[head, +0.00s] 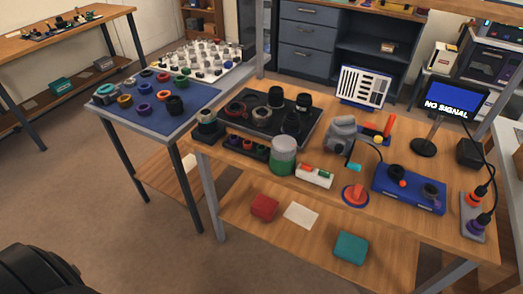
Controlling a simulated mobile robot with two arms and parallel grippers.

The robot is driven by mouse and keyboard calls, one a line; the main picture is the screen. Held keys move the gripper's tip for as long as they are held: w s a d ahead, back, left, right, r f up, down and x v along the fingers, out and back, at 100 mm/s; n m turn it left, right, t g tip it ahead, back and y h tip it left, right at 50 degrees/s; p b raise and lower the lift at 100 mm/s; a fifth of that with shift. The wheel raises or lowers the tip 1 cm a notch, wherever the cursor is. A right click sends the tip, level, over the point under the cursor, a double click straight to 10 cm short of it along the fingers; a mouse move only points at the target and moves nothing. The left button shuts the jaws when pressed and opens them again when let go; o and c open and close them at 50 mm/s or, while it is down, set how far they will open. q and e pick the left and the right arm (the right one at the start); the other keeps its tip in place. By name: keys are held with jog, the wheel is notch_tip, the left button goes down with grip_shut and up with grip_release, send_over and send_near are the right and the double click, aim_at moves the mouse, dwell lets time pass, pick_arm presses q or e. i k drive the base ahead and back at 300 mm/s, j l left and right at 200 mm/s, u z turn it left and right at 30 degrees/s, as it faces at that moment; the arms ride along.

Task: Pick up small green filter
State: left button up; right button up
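Several small coloured rings lie spread out on the blue mat (205,96) of the left table. One small ring near the mat's back left looks green (129,83), and another small dark ring further right also looks greenish (183,78). They are too small for me to tell for certain which is the small green filter. Neither of my grippers shows in the head view. A dark rounded part at the bottom left corner seems to be mine, but no fingers are visible on it.
A white tray of small pieces (215,72) sits behind the mat. The wooden workbench (330,203) on the right carries a dark mat, a green-banded jar (284,155), a blue box and a monitor (454,98). Open floor lies at left.

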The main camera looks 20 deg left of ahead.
aim_at(260, 149)
jog(key=i+l+u, duration=0.2)
jog(key=l, duration=0.2)
jog(key=l+u, duration=0.2)
jog(key=l, duration=0.25)
jog(key=l+u, duration=0.2)
jog(key=l, duration=0.25)
jog(key=i, duration=0.05)
